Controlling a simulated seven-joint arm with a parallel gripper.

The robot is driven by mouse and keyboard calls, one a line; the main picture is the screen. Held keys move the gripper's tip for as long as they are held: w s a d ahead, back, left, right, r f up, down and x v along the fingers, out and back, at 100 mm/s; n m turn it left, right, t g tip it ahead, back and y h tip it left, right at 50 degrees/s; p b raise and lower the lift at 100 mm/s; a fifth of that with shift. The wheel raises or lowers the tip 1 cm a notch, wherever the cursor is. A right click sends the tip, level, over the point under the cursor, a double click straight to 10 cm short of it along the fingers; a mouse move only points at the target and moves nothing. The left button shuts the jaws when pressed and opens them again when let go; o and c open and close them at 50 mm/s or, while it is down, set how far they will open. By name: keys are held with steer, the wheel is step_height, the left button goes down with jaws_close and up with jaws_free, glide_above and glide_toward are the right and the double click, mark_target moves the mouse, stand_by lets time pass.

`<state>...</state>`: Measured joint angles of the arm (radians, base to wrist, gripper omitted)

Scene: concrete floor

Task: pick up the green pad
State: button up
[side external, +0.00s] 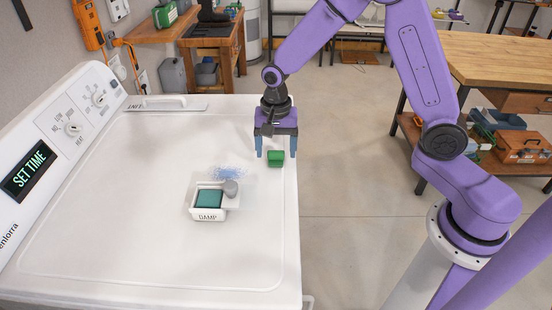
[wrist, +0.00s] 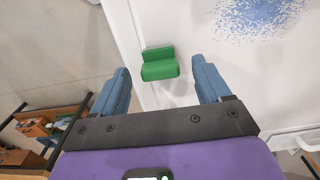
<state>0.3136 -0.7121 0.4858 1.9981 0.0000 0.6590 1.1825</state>
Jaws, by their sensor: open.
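The green pad (side external: 276,158) is a small block with a raised part along one side. It sits on the white machine top near its right edge. It also shows in the wrist view (wrist: 159,64), ahead of the fingertips and between their lines. My gripper (side external: 276,153) is open and empty, pointing down with its blue fingers on either side of the pad in the side view. In the wrist view the gripper (wrist: 163,75) shows a wide gap between the fingers, and neither finger touches the pad. The exact height above the top is hard to tell.
A white tray labelled DAMP (side external: 207,214) holds a teal block (side external: 208,198), with a grey knob-like object (side external: 231,188) beside it. Blue speckles (side external: 229,173) lie behind the tray. The control panel (side external: 62,135) rises at left. The rest of the white top (side external: 130,220) is mostly clear.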

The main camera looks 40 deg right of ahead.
steer(key=shift+f, duration=0.85)
steer(key=c, duration=1.1)
steer(key=shift+r, duration=0.1)
